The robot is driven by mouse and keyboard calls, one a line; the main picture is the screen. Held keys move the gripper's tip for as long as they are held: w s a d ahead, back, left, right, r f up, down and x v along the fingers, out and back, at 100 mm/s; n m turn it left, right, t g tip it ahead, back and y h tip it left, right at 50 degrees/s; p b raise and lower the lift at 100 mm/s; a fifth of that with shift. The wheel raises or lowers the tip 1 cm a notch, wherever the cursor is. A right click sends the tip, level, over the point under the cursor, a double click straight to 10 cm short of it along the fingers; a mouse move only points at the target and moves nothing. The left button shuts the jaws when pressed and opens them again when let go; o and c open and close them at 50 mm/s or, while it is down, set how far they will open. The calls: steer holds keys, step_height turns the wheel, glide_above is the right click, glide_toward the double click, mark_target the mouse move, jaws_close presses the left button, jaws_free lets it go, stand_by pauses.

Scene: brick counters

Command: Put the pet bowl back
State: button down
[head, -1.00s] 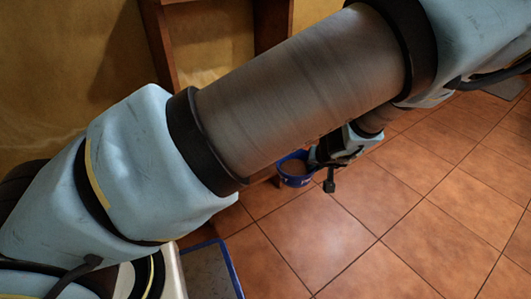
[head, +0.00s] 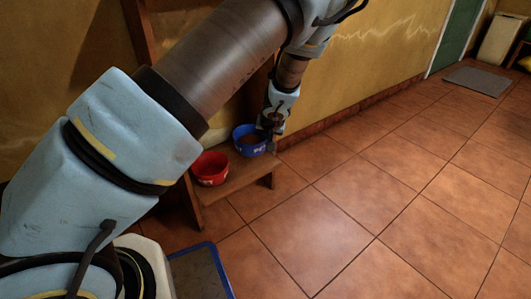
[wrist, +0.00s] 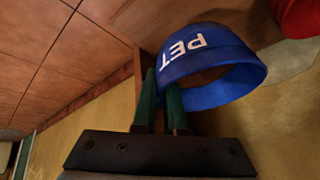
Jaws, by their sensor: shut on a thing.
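The blue pet bowl (head: 247,150) is at the low wooden shelf (head: 235,180), beside a red bowl (head: 211,179). It looks upright, with brown contents. I cannot tell whether its base touches the board. My gripper (head: 270,141) is at the bowl's right side. In the wrist view, the two green fingers of my gripper (wrist: 162,100) are closed on the edge of the blue bowl (wrist: 215,62), which bears white PET letters. The red bowl shows at that view's upper right corner (wrist: 298,15).
The shelf stands against a yellow wall (head: 365,60). A blue-edged mat or tray (head: 200,272) lies at the lower middle. Open tiled floor (head: 390,200) spreads to the right. A grey mat (head: 478,80) and a green door (head: 458,35) are far off.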

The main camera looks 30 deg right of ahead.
step_height(320, 180, down, 4)
steer(key=b, duration=0.2)
steer(key=shift+f+b, duration=0.2)
steer(key=shift+b, duration=0.1)
steer(key=shift+w+f, duration=0.1)
steer(key=shift+w, duration=0.15)
steer(key=shift+f+b, duration=0.15)
steer(key=shift+b, duration=0.15)
steer(key=c, duration=1)
jaws_free()
